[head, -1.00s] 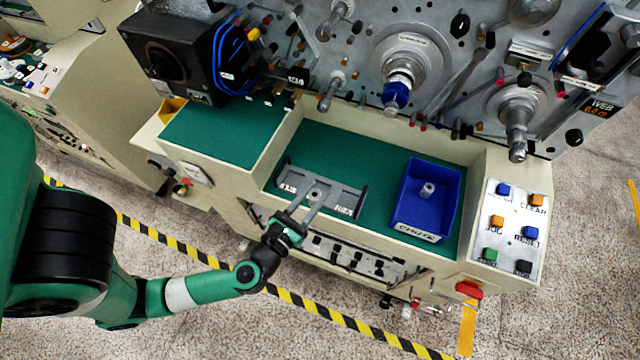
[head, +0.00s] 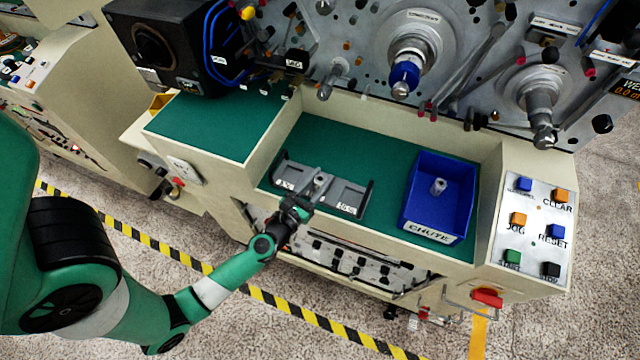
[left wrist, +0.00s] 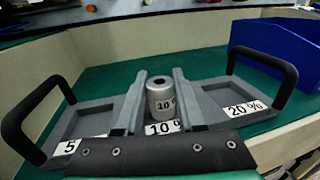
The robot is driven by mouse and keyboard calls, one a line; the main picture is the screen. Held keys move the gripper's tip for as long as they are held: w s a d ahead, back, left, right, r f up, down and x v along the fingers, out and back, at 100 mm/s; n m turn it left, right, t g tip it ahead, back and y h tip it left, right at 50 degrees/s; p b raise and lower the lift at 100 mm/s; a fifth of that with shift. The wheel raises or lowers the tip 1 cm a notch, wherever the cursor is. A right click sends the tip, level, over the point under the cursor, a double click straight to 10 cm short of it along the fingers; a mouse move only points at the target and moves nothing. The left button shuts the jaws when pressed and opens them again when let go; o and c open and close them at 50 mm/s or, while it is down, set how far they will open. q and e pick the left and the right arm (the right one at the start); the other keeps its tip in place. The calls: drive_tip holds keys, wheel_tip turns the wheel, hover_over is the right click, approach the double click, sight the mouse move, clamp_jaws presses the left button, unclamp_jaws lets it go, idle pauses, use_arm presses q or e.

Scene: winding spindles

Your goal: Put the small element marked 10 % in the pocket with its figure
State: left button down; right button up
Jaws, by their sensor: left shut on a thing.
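The small element (left wrist: 162,100) is a grey metal cylinder with a hole in its top and a 10 % label on its side. It stands upright between the fingers of my left gripper (left wrist: 160,98), which is shut on it. In the head view, the element (head: 320,179) and the left gripper (head: 312,190) are at the middle of the grey tray (head: 347,194). The tray has pockets labelled 5 %, 10 % and 20 %. The element is at the middle pocket, right behind the 10 % figure (left wrist: 162,128). Its lower end is partly hidden, so I cannot tell whether it touches the pocket floor.
A blue bin (head: 412,215) labelled CHUTE stands right of the tray with another small cylinder (head: 438,186) in it. A button panel (head: 535,225) is further right. Machine spindles (head: 405,75) jut out above the back. Green shelf surface between tray and bin is clear.

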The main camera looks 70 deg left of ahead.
use_arm(q)
drive_tip(key=shift+r, duration=0.15)
drive_tip(key=shift+f, duration=0.3)
drive_tip(key=c, duration=0.5)
unclamp_jaws()
drive_tip(key=shift+r, duration=0.1)
drive_tip(key=shift+r, duration=0.2)
drive_tip(key=shift+b+v, duration=0.8)
drive_tip(key=shift+v, duration=5.15)
drive_tip(key=shift+r, duration=0.1)
